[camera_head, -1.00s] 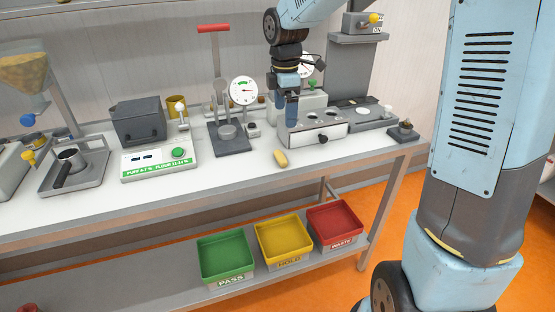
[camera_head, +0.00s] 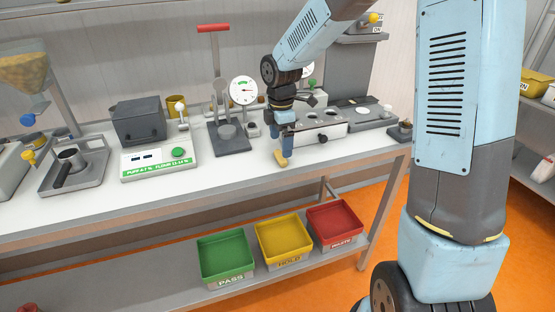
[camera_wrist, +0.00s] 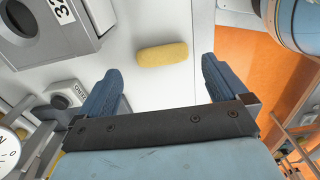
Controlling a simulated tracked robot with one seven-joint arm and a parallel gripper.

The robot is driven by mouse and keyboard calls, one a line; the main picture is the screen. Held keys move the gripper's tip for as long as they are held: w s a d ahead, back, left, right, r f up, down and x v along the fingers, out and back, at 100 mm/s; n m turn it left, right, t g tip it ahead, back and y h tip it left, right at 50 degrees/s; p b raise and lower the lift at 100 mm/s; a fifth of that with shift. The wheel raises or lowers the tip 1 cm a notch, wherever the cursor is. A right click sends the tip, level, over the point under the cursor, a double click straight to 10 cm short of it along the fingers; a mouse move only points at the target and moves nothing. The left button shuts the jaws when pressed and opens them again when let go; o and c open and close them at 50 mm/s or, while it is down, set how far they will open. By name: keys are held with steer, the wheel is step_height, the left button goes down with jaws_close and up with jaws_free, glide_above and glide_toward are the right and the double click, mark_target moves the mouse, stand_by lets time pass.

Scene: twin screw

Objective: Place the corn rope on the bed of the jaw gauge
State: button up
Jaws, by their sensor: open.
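The corn rope (camera_head: 281,161) is a short yellow rounded stick lying on the white bench top near its front edge. In the wrist view the corn rope (camera_wrist: 162,53) lies crosswise just beyond my fingertips, in line with the gap between them. My gripper (camera_head: 283,150) points down right over it, open and empty; its two blue fingers (camera_wrist: 160,80) are spread wide. A grey stand with a red-topped lever (camera_head: 232,145) and a dial (camera_head: 243,90) stand at the back, left of my gripper. I cannot tell for sure which is the jaw gauge.
A grey unit with round openings (camera_head: 322,133) stands close behind and right of my gripper. A scale (camera_head: 158,165) is to the left. Green (camera_head: 226,277), yellow (camera_head: 284,261) and red (camera_head: 335,240) bins sit on the lower shelf. The front bench strip is mostly clear.

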mark_target(280, 158)
steer(key=shift+s+f, duration=0.15)
steer(key=shift+f, duration=0.95)
steer(key=shift+s+f, duration=0.1)
steer(key=shift+f, duration=1)
steer(key=shift+c, duration=0.4)
steer(key=c, duration=0.7)
steer(key=shift+o, duration=0.2)
